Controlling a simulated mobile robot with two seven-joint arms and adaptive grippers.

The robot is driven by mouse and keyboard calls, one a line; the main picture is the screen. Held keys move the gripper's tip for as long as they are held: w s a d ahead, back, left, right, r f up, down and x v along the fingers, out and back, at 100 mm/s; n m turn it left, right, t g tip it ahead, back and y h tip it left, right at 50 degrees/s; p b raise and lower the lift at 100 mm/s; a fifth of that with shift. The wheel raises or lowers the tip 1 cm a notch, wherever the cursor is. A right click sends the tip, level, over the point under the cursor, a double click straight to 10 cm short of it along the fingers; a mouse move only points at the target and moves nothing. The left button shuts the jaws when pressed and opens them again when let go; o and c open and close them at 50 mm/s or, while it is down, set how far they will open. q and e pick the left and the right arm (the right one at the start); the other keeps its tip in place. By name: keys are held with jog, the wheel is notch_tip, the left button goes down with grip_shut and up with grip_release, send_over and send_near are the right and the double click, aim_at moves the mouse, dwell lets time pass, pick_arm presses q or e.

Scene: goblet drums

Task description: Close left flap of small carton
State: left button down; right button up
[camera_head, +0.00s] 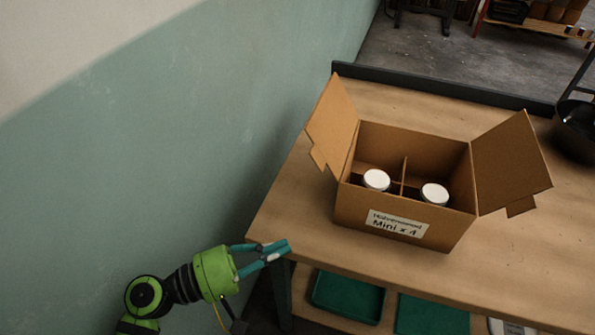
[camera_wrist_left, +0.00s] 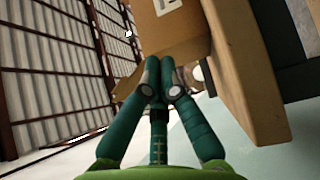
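The small carton (camera_head: 405,213) stands open on the wooden table, with a handwritten label on its front. Its left flap (camera_head: 333,122) stands up and leans outward to the left. Its right flap (camera_head: 510,165) is spread outward to the right. Two white-lidded items, the left one (camera_head: 376,180) and the right one (camera_head: 434,194), sit in the divided inside. My left gripper (camera_head: 284,248) is at the table's front left edge, left of and below the carton, apart from it. In the left wrist view its fingertips (camera_wrist_left: 160,66) are together with nothing seen between them. My right gripper is out of view.
The wooden table (camera_head: 540,270) has bare room in front of the carton and to its left. A green wall (camera_head: 200,150) runs along the left. Green trays (camera_head: 345,296) lie on a lower shelf. A dark pan-like object (camera_head: 575,130) stands at the right.

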pick_arm(q)
jog(key=w+a+r+n+t+h, duration=0.2)
jog(key=w+a+r+n+t, duration=0.2)
jog(key=r+n, duration=0.2)
jog(key=p, duration=0.4)
send_near(320, 152)
jog(key=shift+t, duration=0.3)
jog(key=x, duration=0.4)
jog(key=shift+w+d+f, duration=0.2)
jog(key=shift+w+d, duration=0.3)
jog(key=shift+d, duration=0.1)
jog(key=shift+w+r, duration=0.1)
